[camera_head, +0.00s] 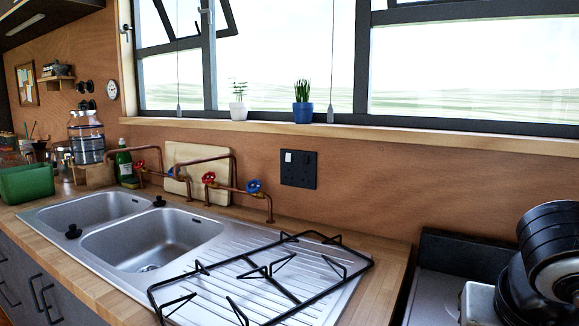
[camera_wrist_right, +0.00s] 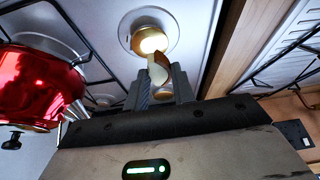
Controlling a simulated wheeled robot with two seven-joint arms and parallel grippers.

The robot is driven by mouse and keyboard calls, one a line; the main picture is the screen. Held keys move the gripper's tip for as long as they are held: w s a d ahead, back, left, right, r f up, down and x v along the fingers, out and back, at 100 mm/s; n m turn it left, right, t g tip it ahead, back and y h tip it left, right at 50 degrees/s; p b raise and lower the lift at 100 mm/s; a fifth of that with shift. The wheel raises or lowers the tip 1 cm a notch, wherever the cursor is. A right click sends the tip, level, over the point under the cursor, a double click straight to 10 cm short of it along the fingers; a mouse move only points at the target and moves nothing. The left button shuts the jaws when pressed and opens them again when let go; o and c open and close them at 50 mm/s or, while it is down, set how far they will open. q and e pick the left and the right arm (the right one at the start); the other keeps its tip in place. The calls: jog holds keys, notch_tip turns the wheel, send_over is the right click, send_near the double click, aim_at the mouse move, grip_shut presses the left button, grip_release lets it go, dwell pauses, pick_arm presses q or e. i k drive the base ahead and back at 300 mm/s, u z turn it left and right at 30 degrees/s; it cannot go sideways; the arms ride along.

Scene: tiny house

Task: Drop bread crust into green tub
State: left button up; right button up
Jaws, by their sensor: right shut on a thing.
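The green tub (camera_head: 27,183) stands on the wooden counter at the far left in the head view, left of the sink. Its inside is mostly hidden from here. In the right wrist view my right gripper (camera_wrist_right: 160,82) is shut on a small piece of bread crust (camera_wrist_right: 158,70), pale with a brown edge, sticking out beyond the fingertips. The crust is over the stove, in front of a round burner (camera_wrist_right: 150,38) in the picture. Neither gripper shows in the head view, and my left gripper is in no view.
A shiny red pot (camera_wrist_right: 38,88) stands on the stove, left of my right gripper. A wooden counter edge (camera_wrist_right: 248,45) lies to the right. The double sink (camera_head: 150,243), black rack (camera_head: 262,270), copper taps and green bottle (camera_head: 125,165) lie between stove and tub.

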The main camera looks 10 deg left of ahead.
aim_at(37, 194)
jog(key=u, duration=1.75)
